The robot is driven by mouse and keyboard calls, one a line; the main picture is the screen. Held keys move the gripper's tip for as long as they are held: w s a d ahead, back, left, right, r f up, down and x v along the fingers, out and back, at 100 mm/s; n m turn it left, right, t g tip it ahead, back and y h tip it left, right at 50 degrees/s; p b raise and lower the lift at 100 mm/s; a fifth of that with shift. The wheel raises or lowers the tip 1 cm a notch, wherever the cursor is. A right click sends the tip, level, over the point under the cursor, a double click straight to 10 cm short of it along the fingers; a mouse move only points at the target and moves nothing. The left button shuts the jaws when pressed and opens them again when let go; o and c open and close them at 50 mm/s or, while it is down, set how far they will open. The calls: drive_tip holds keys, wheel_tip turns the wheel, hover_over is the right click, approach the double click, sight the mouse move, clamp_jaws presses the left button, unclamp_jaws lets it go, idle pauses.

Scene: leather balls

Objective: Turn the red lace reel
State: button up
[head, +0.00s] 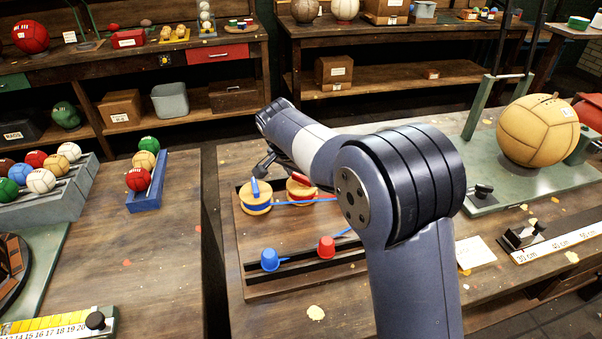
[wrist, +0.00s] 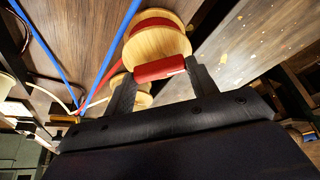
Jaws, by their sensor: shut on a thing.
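The red lace reel (wrist: 158,42) is a wooden spool wound with red lace, close up in the wrist view. It also shows in the head view (head: 302,194), partly hidden by my arm. Its red handle (wrist: 160,68) lies between the two dark fingers of my gripper (wrist: 162,74), which is shut on it. In the head view most of my gripper is hidden by my arm. A second wooden reel with a blue handle (head: 255,198) stands just left of the red one.
Both reels stand on a wooden board (head: 243,238). Blue lace runs right from the reels. A large tan ball (head: 537,130) rests on a stand at right. Bare tabletop lies before the board.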

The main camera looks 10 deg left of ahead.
drive_tip(key=o, duration=1)
drive_tip(key=shift+r, duration=0.1)
drive_tip(key=v, duration=1)
drive_tip(key=shift+s+r, duration=0.25)
drive_tip(key=x, duration=1)
drive_tip(key=shift+w+f, duration=0.25)
drive_tip(key=shift+f, duration=0.1)
